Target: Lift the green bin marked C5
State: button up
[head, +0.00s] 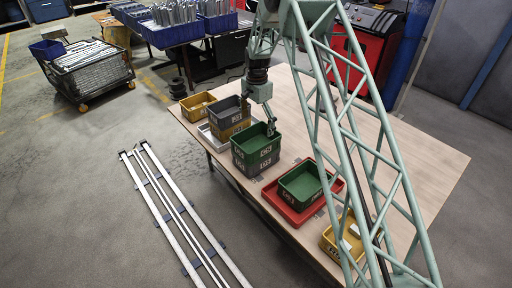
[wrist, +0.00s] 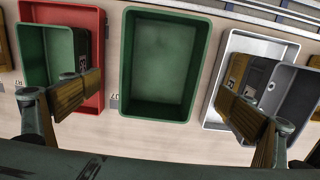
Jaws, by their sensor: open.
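One green bin (head: 252,141) sits stacked on a grey bin (head: 257,164) near the table's left edge. Another green bin (head: 301,182) sits in a red tray (head: 282,206). Both have white labels on their fronts, too small for me to read as C5. My gripper (head: 270,128) is over the stacked green bin, open and empty. In the wrist view, the stacked green bin (wrist: 160,62) lies ahead between the spread fingers, apart from them. The tray's green bin (wrist: 47,52) is at left, partly behind a finger.
A white tray (head: 205,136) holds a grey bin (head: 226,108) stacked on a yellow bin. A yellow bin (head: 197,104) stands at the far end, and another yellow bin (head: 340,238) at the near end. The right side of the wooden table (head: 425,160) is largely clear.

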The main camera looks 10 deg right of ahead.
send_over(256, 148)
notch_tip(256, 148, down, 7)
jog(key=shift+s+d, duration=0.1)
jog(key=shift+f, duration=0.1)
dwell(0.5)
jog(key=shift+f+p, duration=0.5)
jog(key=shift+f, duration=2)
jog(key=shift+c, duration=0.7)
jog(key=c, duration=0.7)
jog(key=shift+o, duration=0.2)
jog(key=shift+r, duration=0.1)
